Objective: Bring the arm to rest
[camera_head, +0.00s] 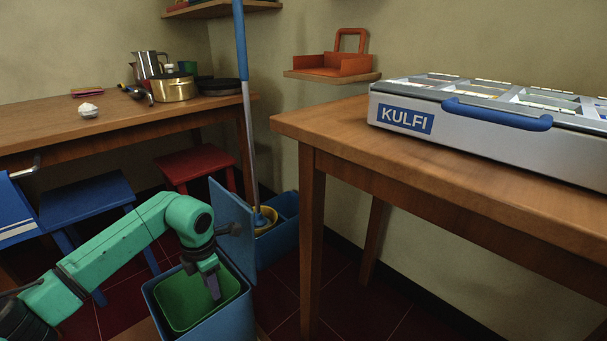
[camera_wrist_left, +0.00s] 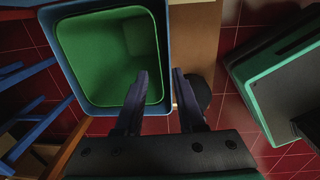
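My left arm is green and comes in from the left in the head view. Its gripper (camera_head: 212,284) points down over a blue bin with a green inside (camera_head: 185,305). In the left wrist view the two dark fingers of my left gripper (camera_wrist_left: 164,75) stand apart with nothing between them. The bin (camera_wrist_left: 75,55) lies under and to the left of the fingers there, and its green inside looks empty. My right gripper is not in either view.
A wooden table (camera_head: 330,140) with a white KULFI box (camera_head: 480,150) stands at the right. A blue-handled mop (camera_head: 243,90) stands behind the bin. A blue stool (camera_head: 85,197) and a red stool (camera_head: 195,163) are near the back table (camera_head: 50,130).

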